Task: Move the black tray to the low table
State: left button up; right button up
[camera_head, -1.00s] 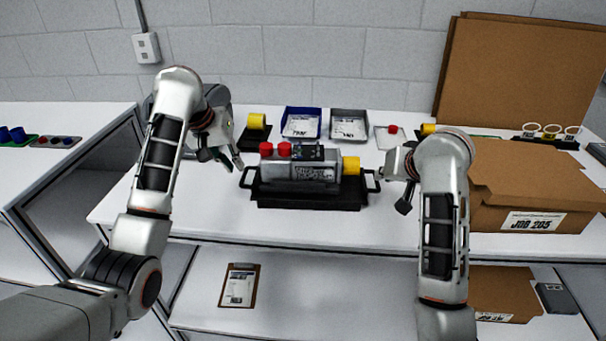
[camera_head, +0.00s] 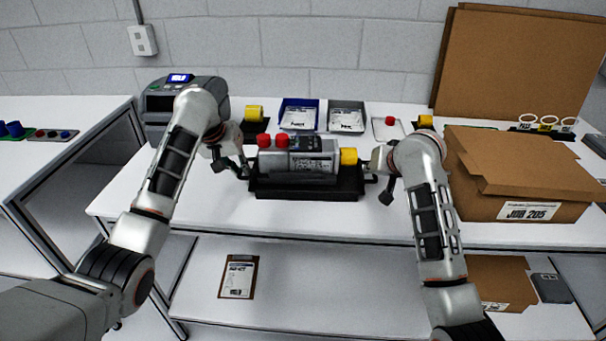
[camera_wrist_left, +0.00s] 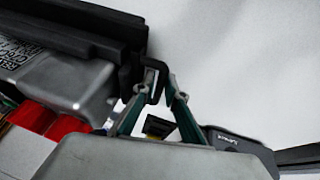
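The black tray (camera_head: 308,190) rests on the white worktable. It carries a grey servo unit (camera_head: 298,165) with red caps (camera_head: 272,141) and a yellow end (camera_head: 348,156). My left gripper (camera_head: 245,171) is at the tray's left handle. In the left wrist view, my left gripper's fingertips (camera_wrist_left: 160,93) stand on either side of the black handle (camera_wrist_left: 155,70); whether they press on it is unclear. My right gripper (camera_head: 371,171) is at the tray's right handle; its fingers are too small to judge. The low table (camera_head: 330,290) is the white surface below the worktable's front edge.
A clipboard (camera_head: 238,277) lies on the low table's left part, with a cardboard piece (camera_head: 500,285) at its right; the middle is clear. A carton (camera_head: 520,180) stands right of the tray. Blue (camera_head: 299,115) and grey bins (camera_head: 346,117) and a grey device (camera_head: 160,105) are behind.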

pick_arm(q)
jog(key=shift+w+f, duration=0.1)
jog(key=shift+f, duration=0.05)
pick_arm(e)
jog(key=shift+w+f, duration=0.1)
jog(key=shift+w, duration=0.05)
pick_arm(q)
grip_shut()
pick_arm(e)
grip_shut()
